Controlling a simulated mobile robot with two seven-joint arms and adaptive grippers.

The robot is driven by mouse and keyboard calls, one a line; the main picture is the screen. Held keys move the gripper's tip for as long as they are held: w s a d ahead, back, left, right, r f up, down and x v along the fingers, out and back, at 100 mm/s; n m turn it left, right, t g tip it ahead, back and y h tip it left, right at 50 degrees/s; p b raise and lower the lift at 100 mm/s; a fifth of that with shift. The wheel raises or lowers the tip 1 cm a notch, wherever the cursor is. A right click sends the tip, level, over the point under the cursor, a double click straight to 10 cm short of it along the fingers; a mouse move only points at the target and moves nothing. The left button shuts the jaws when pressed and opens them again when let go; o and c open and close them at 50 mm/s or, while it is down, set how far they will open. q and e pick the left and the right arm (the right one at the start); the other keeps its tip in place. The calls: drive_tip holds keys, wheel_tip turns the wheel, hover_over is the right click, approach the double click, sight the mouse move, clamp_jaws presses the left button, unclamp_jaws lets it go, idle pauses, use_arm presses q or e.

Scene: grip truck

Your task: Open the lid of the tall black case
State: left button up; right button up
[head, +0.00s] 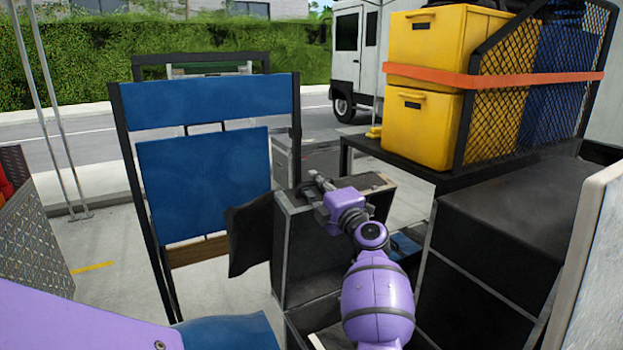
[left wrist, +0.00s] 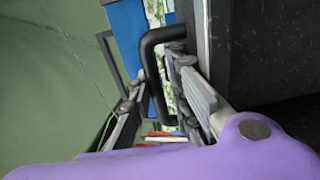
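The tall black case (head: 300,262), with grey metal edges, stands at the centre of the head view, partly hidden by my purple left arm. My left gripper (head: 318,188) is at its upper edge. In the left wrist view a black bar handle (left wrist: 152,62) runs between the fingers of my left gripper (left wrist: 155,95), beside a dark panel (left wrist: 265,45). The fingers stand apart, with a small gap beside the handle; firm contact is not visible. I cannot tell how far the lid is raised. My right gripper is not in view.
A framed blue-panelled cart (head: 205,180) stands left of the case, with a dark flap (head: 250,238) between. Open pavement lies at the left.

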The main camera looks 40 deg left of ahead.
use_arm(q)
drive_tip(key=shift+s+d+r+p, duration=0.15)
drive_tip(key=shift+s+d+p, duration=0.05)
drive_tip(key=shift+d, duration=0.4)
drive_tip(key=shift+s+d+r+p, duration=0.15)
drive_tip(key=shift+s+d, duration=0.05)
drive_tip(key=shift+d, duration=0.4)
drive_tip(key=shift+s+d+r+p, duration=0.15)
drive_tip(key=shift+s+d, duration=0.1)
drive_tip(key=shift+d, duration=0.45)
drive_tip(key=shift+s+d+p, duration=0.15)
drive_tip(key=shift+s+d, duration=0.1)
drive_tip(key=shift+d, duration=0.4)
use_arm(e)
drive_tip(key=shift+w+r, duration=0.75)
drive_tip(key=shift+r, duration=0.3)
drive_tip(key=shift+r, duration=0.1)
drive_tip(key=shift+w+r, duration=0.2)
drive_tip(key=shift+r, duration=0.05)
